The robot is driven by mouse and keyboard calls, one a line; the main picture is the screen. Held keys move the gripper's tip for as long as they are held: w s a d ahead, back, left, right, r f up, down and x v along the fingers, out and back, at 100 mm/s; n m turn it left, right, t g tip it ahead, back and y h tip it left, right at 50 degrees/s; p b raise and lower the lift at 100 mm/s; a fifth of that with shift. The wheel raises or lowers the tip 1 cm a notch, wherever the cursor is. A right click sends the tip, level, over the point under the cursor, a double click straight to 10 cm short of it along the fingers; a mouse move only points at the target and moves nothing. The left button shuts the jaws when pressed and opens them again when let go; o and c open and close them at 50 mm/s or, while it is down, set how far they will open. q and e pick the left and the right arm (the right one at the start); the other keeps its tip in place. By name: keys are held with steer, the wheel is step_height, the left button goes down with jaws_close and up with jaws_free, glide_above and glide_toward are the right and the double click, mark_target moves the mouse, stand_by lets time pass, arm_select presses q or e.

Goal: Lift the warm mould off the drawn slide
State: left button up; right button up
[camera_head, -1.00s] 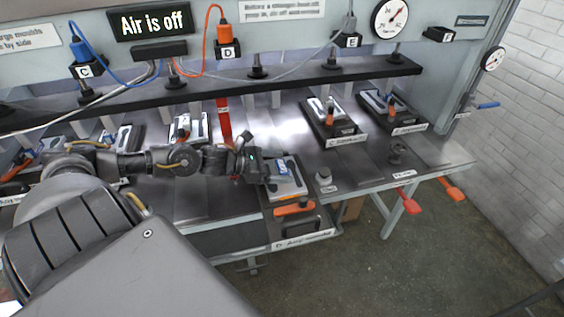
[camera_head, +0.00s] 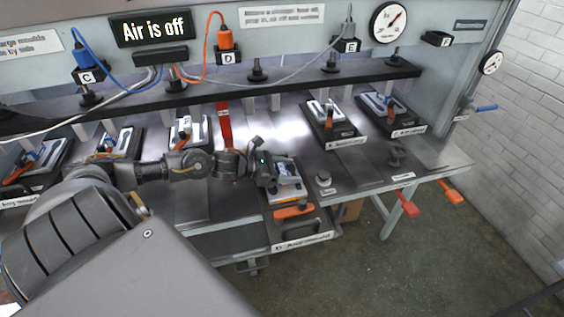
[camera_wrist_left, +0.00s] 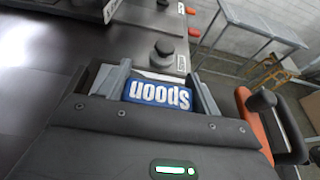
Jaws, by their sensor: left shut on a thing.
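The mould (camera_head: 290,180) is a silver block with a blue label at the drawn slide (camera_head: 315,222), which sticks out from the bench front. The slide has an orange handle (camera_head: 294,211). My left gripper (camera_head: 279,172) reaches in from the left and is shut on the mould. In the left wrist view, the blue label reading "Spoon" (camera_wrist_left: 158,93) sits between the two fingers of the left gripper (camera_wrist_left: 152,88). The mould seems a little above the slide, but the gap is hard to see. My right gripper is not in view.
Several other moulds, such as one at the right (camera_head: 380,104), sit on dark slides along the bench. A black rail (camera_head: 220,92) runs above the bench. A sign (camera_head: 150,27) reads "Air is off".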

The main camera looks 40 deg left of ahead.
arm_select(q)
steer(key=shift+w+r, duration=0.1)
steer(key=c, duration=0.4)
steer(key=shift+r+b, duration=0.6)
steer(key=shift+r, duration=0.15)
steer(key=shift+s+d+r+p, duration=0.35)
steer(key=shift+s+d+r, duration=1.2)
steer(key=shift+d+r, duration=0.3)
steer(key=shift+s+d+r+p, duration=0.3)
steer(key=shift+s+d+r, duration=1.3)
steer(key=shift+r, duration=0.4)
steer(key=shift+s+d+r+p, duration=0.35)
steer(key=shift+s+d+r, duration=1.2)
steer(key=shift+d+r, duration=0.3)
steer(key=shift+a+r, duration=0.1)
